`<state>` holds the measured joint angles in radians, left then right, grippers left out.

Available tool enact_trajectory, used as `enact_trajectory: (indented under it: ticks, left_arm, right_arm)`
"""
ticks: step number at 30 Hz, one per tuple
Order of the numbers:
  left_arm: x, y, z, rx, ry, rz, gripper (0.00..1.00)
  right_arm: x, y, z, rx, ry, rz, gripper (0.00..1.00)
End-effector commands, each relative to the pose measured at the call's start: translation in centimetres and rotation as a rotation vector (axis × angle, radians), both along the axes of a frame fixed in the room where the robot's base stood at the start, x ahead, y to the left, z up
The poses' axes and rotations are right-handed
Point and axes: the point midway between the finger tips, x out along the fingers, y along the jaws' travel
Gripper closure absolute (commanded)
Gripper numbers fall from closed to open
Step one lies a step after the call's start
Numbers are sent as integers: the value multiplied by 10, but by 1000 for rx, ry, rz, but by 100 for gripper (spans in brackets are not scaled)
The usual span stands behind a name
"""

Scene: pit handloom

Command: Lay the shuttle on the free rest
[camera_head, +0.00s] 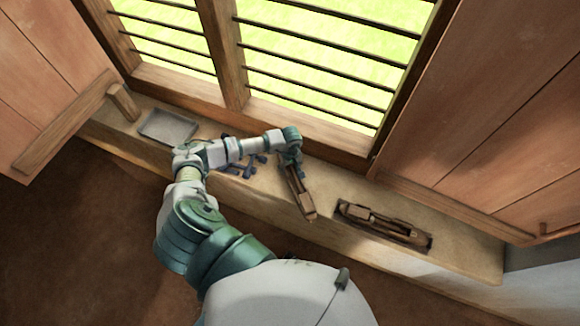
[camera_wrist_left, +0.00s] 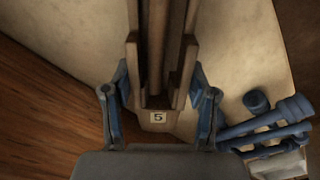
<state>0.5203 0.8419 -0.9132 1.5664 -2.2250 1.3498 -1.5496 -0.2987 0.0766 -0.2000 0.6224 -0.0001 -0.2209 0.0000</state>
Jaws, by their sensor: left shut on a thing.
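My left gripper (camera_head: 291,158) is shut on a long brown wooden shuttle (camera_head: 300,193), which hangs over the front part of the ledge, its far end pointing toward the lower right. I cannot tell whether the shuttle touches the ledge. A second shuttle (camera_head: 378,219) lies in a dark rest (camera_head: 428,243) at the right. I cannot make out a clearly empty rest. My right gripper is not in view.
Several blue spool-like pieces (camera_head: 247,170) lie on the ledge behind my left arm and show in the wrist view (camera_wrist_left: 268,125). A grey tray (camera_head: 168,127) sits at the left end. A barred window (camera_head: 236,65) and wooden shutters border the pale ledge (camera_head: 465,248).

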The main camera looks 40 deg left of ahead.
Motion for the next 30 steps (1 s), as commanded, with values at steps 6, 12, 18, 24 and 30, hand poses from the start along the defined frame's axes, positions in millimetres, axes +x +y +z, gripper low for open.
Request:
enact_trajectory:
  ticks: [6, 12, 18, 24, 30]
  left_arm:
    - [1, 0, -4, 0, -2, 0, 89]
    - [0, 0, -6, -1, -1, 0, 30]
    - [0, 0, -5, -1, -1, 0, 17]
    - [0, 0, -4, -1, -1, 0, 17]
    - [1, 0, 22, 0, -5, -1, 17]
  right_arm:
    - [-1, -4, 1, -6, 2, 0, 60]
    - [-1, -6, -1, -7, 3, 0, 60]
    - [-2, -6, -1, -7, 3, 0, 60]
    - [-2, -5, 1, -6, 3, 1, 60]
    - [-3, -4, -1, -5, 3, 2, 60]
